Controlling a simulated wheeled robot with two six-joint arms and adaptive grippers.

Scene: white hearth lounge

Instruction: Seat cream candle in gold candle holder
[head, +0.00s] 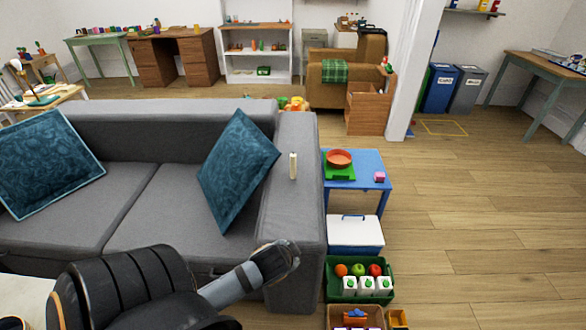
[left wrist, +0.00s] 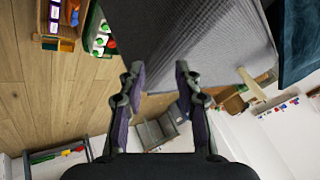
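The cream candle (head: 293,166) stands upright on the right arm of the grey sofa (head: 287,205). In the left wrist view a pale stick that looks like this candle (left wrist: 251,84) shows at the sofa arm's edge, right of the fingers. My left gripper (head: 284,256) is over the near end of the sofa arm, nearer than the candle and apart from it. In the left wrist view its two fingers (left wrist: 160,78) are spread with nothing between them. I cannot make out a gold candle holder in either view. My right gripper is not in view.
Teal cushions (head: 238,170) lie on the sofa, one close left of the candle. Right of the sofa arm are a blue table (head: 370,198) with an orange bowl (head: 339,158), a white cooler (head: 354,234) and a green crate (head: 338,297) of groceries. The wooden floor at right is clear.

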